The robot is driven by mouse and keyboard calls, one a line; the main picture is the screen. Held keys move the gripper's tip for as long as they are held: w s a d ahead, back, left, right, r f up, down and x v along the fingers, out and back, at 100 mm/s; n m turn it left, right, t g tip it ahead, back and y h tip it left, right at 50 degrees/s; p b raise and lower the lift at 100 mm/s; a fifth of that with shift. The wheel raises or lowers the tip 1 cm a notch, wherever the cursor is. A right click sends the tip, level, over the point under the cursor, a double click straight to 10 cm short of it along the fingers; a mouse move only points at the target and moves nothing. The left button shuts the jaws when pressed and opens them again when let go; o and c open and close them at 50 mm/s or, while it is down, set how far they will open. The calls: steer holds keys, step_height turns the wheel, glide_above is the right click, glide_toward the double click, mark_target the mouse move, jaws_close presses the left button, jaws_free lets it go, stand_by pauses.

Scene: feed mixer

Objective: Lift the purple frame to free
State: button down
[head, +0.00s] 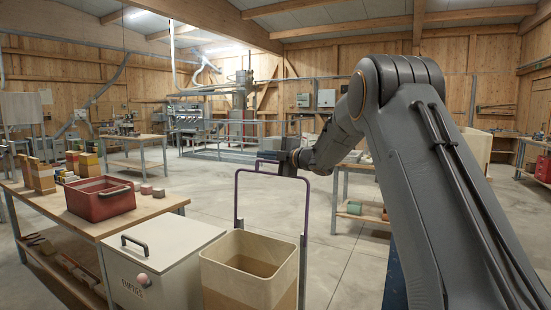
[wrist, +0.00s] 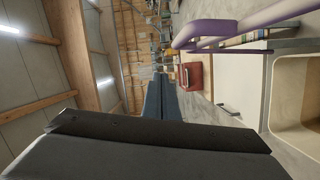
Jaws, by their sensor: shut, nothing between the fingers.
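The purple frame (head: 237,200) is a thin upright bar loop by the pale wooden bin in the head view, its top bar running just below my gripper (head: 280,160). In the wrist view the purple frame (wrist: 240,30) crosses the upper right as thick bars, clear of the dark gripper part (wrist: 150,140) that fills the bottom. My gripper is shut and empty. Whether it touches the frame cannot be told from the head view, where the arm's end overlaps the frame's upper area.
An open pale wooden bin (head: 215,275) and a white lidded box marked "EMPTIES" (head: 160,280) stand front centre. A red crate (head: 100,205) sits on the wooden bench (head: 60,207) at left. Another workbench (head: 370,212) stands behind my arm. Open concrete floor lies between.

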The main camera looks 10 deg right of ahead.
steer(key=v, duration=0.4)
steer(key=b+v, duration=0.1)
steer(key=v, duration=0.1)
steer(key=shift+s+a+r, duration=0.1)
steer(key=shift+a+r, duration=0.15)
steer(key=s+d+f+m+g+h, duration=0.25)
steer(key=s+f+m+h, duration=0.25)
steer(key=s+f+m, duration=0.4)
steer(key=s+d+f+m+g+h, duration=0.2)
steer(key=s+d+f+m+h, duration=0.2)
steer(key=s+f+m+h, duration=0.45)
steer(key=s+a+f+m+g+y, duration=0.1)
steer(key=s+f+g, duration=0.2)
steer(key=s, duration=0.8)
steer(key=s+a+f+m+g+y, duration=0.1)
steer(key=s+f, duration=0.4)
steer(key=s, duration=0.6)
steer(key=s+a+f+m+g+y, duration=0.1)
steer(key=s+f+g, duration=0.4)
steer(key=s, duration=0.6)
steer(key=shift+s+a+m, duration=0.25)
steer(key=shift+a+m, duration=0.35)
steer(key=shift+m, duration=0.35)
